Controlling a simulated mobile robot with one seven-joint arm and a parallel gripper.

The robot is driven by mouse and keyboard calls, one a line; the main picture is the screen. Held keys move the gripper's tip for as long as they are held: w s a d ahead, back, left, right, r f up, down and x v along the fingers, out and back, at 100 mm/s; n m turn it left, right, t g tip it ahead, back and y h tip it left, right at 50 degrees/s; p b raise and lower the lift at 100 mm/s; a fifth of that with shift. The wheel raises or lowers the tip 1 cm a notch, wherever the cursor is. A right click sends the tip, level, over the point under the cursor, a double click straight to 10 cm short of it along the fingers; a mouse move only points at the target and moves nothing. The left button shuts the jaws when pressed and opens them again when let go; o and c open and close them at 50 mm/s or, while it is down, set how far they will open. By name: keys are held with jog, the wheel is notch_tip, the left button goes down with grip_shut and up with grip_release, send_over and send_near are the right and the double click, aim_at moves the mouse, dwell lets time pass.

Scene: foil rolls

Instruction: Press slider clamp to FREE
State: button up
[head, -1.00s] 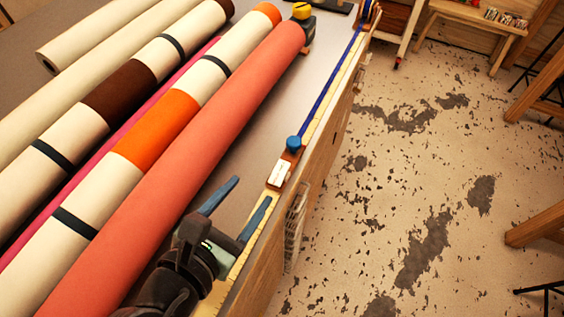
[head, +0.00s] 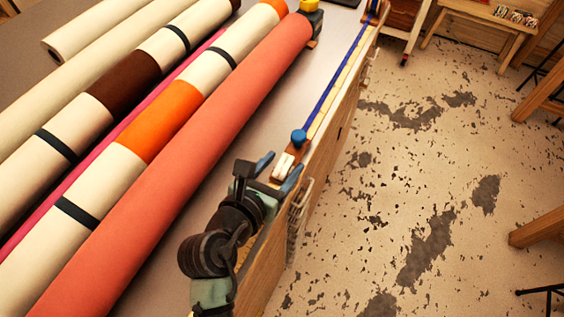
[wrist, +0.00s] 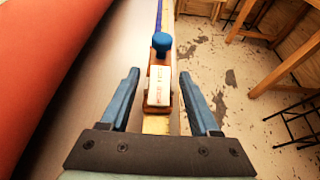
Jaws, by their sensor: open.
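The slider clamp sits on the rail along the table's right edge, with a blue knob (head: 299,137) and a pale labelled block (head: 283,166) on a brown base. In the wrist view the blue knob (wrist: 162,42) is at the far end and the white block (wrist: 160,86) with reddish lettering is nearer. The lettering is too small to read surely. My gripper (head: 278,168) is open, its blue fingers on either side of the block's near part. In the wrist view my gripper (wrist: 164,90) shows a gap between each finger and the block; contact is not visible.
A salmon roll (head: 180,160) lies left of the rail, with striped and cream rolls beyond it. A blue strip (head: 340,75) runs along the rail past the clamp. A wire basket (head: 299,215) hangs at the table's side. Open floor lies to the right.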

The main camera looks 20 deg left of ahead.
jog(key=shift+w+f, duration=0.1)
jog(key=shift+w, duration=0.15)
grip_shut()
